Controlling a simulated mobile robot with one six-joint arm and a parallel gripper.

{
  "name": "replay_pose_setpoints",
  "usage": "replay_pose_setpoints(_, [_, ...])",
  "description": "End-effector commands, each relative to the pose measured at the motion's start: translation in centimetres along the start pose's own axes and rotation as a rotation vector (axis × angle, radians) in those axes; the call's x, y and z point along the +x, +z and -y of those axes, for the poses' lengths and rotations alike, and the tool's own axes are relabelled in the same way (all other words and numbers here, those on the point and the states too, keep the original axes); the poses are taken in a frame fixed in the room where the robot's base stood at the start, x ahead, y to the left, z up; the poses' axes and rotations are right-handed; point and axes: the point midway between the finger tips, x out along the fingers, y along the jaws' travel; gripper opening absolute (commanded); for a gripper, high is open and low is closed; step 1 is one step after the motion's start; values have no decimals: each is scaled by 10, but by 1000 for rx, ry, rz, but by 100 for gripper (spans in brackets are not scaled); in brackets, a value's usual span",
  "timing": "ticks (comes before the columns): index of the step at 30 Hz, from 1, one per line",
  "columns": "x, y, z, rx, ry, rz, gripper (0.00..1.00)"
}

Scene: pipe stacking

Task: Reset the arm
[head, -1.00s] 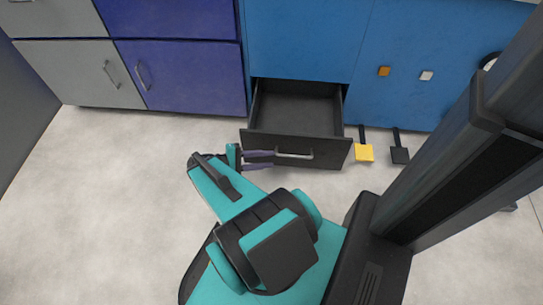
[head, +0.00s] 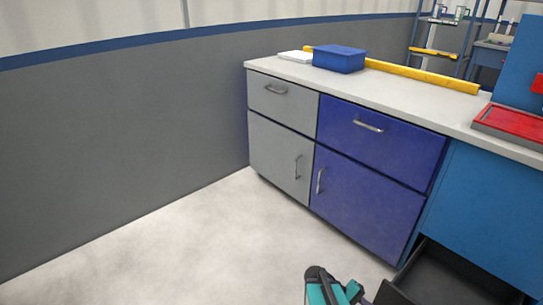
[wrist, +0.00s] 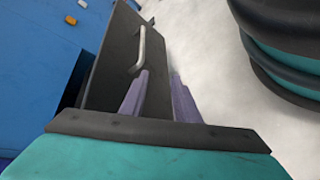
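My gripper (wrist: 161,73) shows in the wrist view with its two purple-grey fingers apart and nothing between them. Beyond the fingertips is the front of an open dark drawer (wrist: 112,55) with a silver handle (wrist: 142,48). The left fingertip appears close to the handle's near end; I cannot tell whether they touch. In the head view only a teal and black piece of my arm (head: 328,289) shows at the bottom edge, and the fingers cannot be made out. The open drawer (head: 455,275) is at the bottom right, partly cut off.
A grey cabinet (head: 275,160) and a purple-blue cabinet (head: 365,195) stand left of the drawer, doors shut. The worktop (head: 400,88) holds a blue box (head: 339,59), a yellow bar (head: 425,76) and a red tray (head: 510,122). The floor (head: 190,250) at left is clear.

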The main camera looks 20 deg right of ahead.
Motion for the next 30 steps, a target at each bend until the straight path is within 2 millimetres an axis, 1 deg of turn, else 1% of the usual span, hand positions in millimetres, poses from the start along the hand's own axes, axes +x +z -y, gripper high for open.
replay_pose_setpoints(1, [-15,-7,7,-6,-39,-39,29])
replay_pose_setpoints(3, [-36,-18,20,-19,-104,-96,29])
replay_pose_setpoints(5, [-56,-26,32,-32,-161,-146,29])
replay_pose_setpoints(6, [-71,-31,40,-40,-200,-182,29])
replay_pose_setpoints(8, [-93,-38,52,-55,-256,-232,29])
replay_pose_setpoints(9, [-109,-42,60,-65,-293,-267,29])
replay_pose_setpoints(11, [-133,-47,72,-80,-350,-319,29])
replay_pose_setpoints(12, [-150,-49,80,-91,-388,-353,29])
replay_pose_setpoints(14, [-177,-52,92,-108,-445,-406,29])
replay_pose_setpoints(15, [-194,-53,100,-119,-482,-441,29])
replay_pose_setpoints(17, [-222,-54,111,-137,-539,-493,29])
replay_pose_setpoints(18, [-240,-53,119,-150,-574,-524,29])
replay_pose_setpoints(21, [-280,-50,134,-175,-653,-594,29])
replay_pose_setpoints(24, [-312,-45,146,-196,-716,-647,29])
replay_pose_setpoints(30, [-363,-34,162,-230,-813,-730,29])
